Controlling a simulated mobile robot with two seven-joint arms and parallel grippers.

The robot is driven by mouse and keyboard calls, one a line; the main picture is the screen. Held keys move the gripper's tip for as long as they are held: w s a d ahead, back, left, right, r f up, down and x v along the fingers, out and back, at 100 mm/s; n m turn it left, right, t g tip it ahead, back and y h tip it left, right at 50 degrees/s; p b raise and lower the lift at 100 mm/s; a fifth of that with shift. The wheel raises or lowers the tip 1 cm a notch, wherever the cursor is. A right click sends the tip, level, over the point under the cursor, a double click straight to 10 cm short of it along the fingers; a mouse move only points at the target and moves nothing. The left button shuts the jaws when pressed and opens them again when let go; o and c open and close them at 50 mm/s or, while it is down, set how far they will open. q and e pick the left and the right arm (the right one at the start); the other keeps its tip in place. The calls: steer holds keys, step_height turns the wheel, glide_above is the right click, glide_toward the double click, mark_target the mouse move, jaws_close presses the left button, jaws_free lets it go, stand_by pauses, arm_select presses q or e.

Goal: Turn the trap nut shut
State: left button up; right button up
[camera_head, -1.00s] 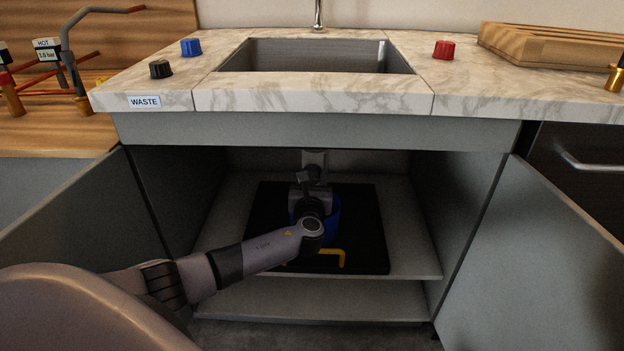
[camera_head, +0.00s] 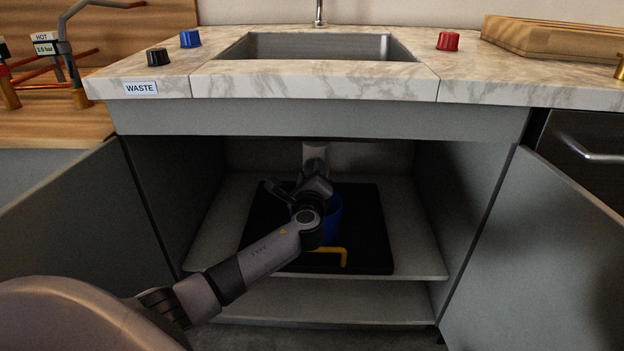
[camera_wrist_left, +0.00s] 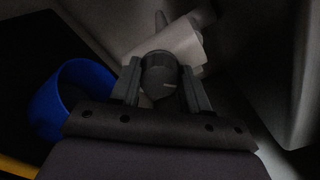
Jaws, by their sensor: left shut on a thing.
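The trap nut (camera_wrist_left: 158,75) is a dark grey round nut with a light mark on its face, in the left wrist view. It sits below a pale pipe (camera_wrist_left: 172,42), and the pipe also shows at the back of the cabinet in the head view (camera_head: 315,152). My left gripper (camera_wrist_left: 160,85) is shut on the nut, one finger on each side. In the head view my left gripper (camera_head: 315,178) is inside the cabinet, and my own wrist hides the nut. My right gripper is not in view.
A blue bucket (camera_head: 333,216) stands on a black mat (camera_head: 368,225) just beside my wrist; it shows at left in the wrist view (camera_wrist_left: 62,95). A yellow bent handle (camera_head: 343,256) lies in front. Open cabinet doors (camera_head: 560,250) flank both sides. The counter (camera_head: 310,80) is above.

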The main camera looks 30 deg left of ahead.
arm_select(q)
steer(key=n+b, duration=0.1)
steer(key=n, duration=0.1)
steer(key=n+b, duration=0.1)
steer(key=n, duration=0.1)
steer(key=shift+a+f+n, duration=0.1)
steer(key=shift+a+n, duration=0.1)
steer(key=shift+n, duration=0.2)
steer(key=n+b, duration=0.2)
steer(key=shift+n, duration=0.4)
steer(key=shift+n+b, duration=0.3)
steer(key=shift+n, duration=0.2)
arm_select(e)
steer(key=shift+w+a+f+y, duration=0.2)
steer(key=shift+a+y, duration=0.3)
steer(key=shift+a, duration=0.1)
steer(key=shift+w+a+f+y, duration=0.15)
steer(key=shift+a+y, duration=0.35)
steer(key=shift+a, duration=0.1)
arm_select(q)
steer(key=o, duration=1.1)
steer(key=shift+c, duration=0.2)
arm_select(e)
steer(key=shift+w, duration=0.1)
arm_select(q)
steer(key=shift+s+d, duration=0.1)
